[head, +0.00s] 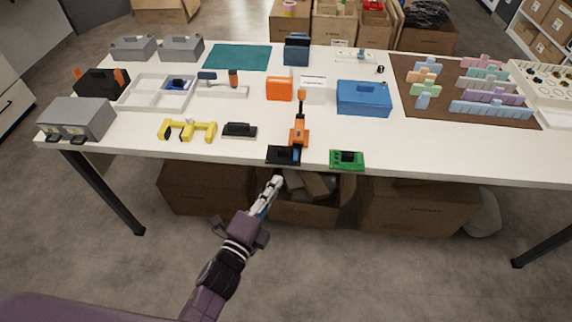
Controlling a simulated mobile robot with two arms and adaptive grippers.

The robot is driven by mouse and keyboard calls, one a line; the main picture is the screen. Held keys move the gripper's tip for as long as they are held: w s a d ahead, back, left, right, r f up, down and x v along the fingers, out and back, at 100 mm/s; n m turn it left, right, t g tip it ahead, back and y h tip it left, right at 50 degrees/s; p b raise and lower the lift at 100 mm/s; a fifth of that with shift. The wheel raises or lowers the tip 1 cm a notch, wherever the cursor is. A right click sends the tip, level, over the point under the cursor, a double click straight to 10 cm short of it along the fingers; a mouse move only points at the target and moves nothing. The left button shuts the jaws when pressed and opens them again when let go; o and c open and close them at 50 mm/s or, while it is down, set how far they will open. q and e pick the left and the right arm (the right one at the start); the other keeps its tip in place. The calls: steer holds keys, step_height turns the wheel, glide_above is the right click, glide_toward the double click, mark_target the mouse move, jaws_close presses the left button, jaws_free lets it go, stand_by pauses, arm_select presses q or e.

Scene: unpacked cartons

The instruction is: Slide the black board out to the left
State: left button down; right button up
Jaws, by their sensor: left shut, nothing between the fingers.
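The black board (281,156) lies at the front edge of the white table (230,150). An upright orange clamp-like piece (299,132) stands right behind it and seems to overlap its right part; I cannot tell if it presses on the board. A green board (347,159) lies a little to the right, apart from it. My left gripper (278,181) is shut and empty. In the picture it is just below the black board, in front of the table edge and not touching the board. My right gripper is not in view.
A black block (239,130) and a yellow bracket (187,130) stand behind and left of the board. The table front directly left of the board is clear. Behind are an orange box (279,88) and a blue toolbox (363,98). Cartons (415,208) stand under the table.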

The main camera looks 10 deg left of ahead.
mark_target(291, 164)
arm_select(q)
steer(key=p+x, duration=0.1)
steer(key=x, duration=0.7)
steer(key=shift+w+d+r, duration=0.1)
steer(key=shift+w+d, duration=0.05)
steer(key=shift+w, duration=0.05)
steer(key=shift+w+d, duration=0.25)
steer(key=shift+w, duration=0.45)
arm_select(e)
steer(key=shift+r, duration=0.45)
arm_select(q)
steer(key=a+p, duration=0.1)
steer(key=a, duration=0.7)
steer(key=shift+a, duration=0.35)
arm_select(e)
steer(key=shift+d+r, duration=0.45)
